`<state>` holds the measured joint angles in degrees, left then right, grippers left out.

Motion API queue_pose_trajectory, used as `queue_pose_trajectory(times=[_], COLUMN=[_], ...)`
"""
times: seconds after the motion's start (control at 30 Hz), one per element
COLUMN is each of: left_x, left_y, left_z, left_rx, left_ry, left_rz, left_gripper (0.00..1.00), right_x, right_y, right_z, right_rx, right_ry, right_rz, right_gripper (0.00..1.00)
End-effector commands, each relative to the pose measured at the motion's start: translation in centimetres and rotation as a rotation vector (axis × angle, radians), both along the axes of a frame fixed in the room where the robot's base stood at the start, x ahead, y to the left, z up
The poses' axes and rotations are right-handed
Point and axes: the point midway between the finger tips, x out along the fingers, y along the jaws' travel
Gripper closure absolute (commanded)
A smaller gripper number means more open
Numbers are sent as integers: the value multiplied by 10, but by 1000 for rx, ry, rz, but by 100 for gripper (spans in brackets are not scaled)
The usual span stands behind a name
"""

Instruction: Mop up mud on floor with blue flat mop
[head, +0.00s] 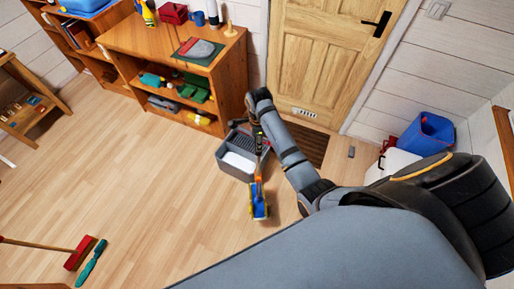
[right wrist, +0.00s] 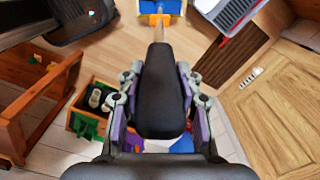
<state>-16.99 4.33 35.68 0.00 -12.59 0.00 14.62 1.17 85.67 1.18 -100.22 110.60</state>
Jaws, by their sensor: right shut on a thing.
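The blue flat mop (head: 260,210) has a blue and yellow head with an orange joint, low at the floor in front of the grey bucket. Its head also shows at the top of the right wrist view (right wrist: 160,6). My right gripper (head: 258,137) is shut on the mop's handle, above and behind the head, near the bucket. In the right wrist view my right gripper (right wrist: 158,120) has its fingers around the dark grip of the handle. Whether the head touches the floor is hard to tell. I see no clear mud patch; my arm hides part of the floor. My left gripper is not in view.
A grey bucket (head: 230,168) with a wringer stands beside the mop. A dark brown mat (head: 312,150) lies before the wooden door (head: 325,60). A wooden shelf (head: 130,50) stands behind. A red broom (head: 80,253) and teal brush (head: 91,264) lie at lower left. The middle floor is clear.

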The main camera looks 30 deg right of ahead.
Motion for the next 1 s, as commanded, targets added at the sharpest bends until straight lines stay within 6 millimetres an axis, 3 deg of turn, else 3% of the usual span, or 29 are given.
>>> queue_pose_trajectory(times=[0.2, 0.4, 0.67, 1.0], left_x=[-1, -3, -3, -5], left_y=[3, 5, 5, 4], left_z=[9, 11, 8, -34], left_rx=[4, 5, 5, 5], left_ry=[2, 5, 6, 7], left_rz=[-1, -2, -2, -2], left_gripper=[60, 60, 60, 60], right_x=[15, 18, 18, 18], right_y=[-1, -1, -2, -2], right_z=[-50, -75, -83, -120], right_rx=[-1, -1, -1, -1], right_ry=[2, 0, -2, 0], right_rz=[-313, -476, -506, -504], right_gripper=[100, 100, 100, 100])
